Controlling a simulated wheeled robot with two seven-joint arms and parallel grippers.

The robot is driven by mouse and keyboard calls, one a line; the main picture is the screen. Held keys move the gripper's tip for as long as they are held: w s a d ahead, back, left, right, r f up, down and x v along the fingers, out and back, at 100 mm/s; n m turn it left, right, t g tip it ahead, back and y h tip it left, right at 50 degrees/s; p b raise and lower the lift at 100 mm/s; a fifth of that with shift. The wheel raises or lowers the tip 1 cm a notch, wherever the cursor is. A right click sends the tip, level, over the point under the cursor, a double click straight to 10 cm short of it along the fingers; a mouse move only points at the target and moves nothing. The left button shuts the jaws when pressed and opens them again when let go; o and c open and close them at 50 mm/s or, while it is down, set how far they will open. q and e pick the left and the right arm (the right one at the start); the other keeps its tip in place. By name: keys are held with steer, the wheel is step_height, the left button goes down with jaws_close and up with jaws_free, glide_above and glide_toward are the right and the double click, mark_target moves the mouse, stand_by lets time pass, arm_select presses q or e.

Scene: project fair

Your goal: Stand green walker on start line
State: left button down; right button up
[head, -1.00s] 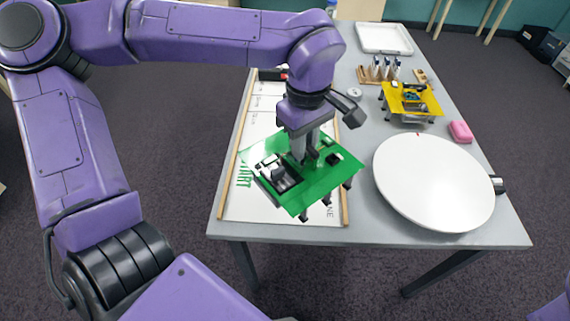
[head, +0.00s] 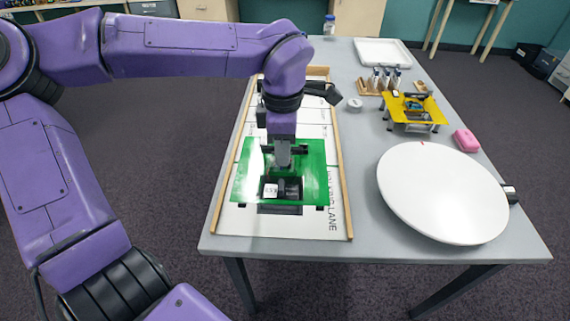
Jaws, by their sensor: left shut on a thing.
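The green walker (head: 307,160) is a flat green plate with dark parts and short dark legs. It is over the near part of the white walking lane board (head: 328,222), which has wooden side rails. My left gripper (head: 283,160) comes down from above and is shut on the walker near its middle. The walker looks about level and squared to the lane. I cannot tell whether its feet touch the board. The start marking is hidden under the walker. My right gripper is out of view.
A large white round disc (head: 440,190) fills the table's near right. Behind it are a yellow walker (head: 425,112), a pink block (head: 466,140), a wooden rack of small bottles (head: 375,86), a grey roll (head: 354,104) and a white tray (head: 382,52). The grey table's (head: 385,248) front edge is close.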

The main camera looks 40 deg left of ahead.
arm_select(q)
steer(key=w+f, duration=0.1)
steer(key=w+a+f, duration=0.1)
steer(key=f, duration=0.1)
steer(key=w+a+f, duration=0.1)
steer(key=f, duration=0.1)
steer(key=shift+w, duration=0.25)
steer(key=f, duration=0.3)
steer(key=shift+w+a+f, duration=0.2)
steer(key=shift+w+f, duration=0.05)
steer(key=shift+f, duration=0.1)
steer(key=shift+s, duration=0.1)
steer(key=c, duration=1)
jaws_free()
steer(key=shift+f, duration=0.15)
steer(key=shift+c, duration=0.2)
step_height(320, 180, up, 12)
steer(key=shift+r+p, duration=0.2)
steer(key=shift+p, duration=0.3)
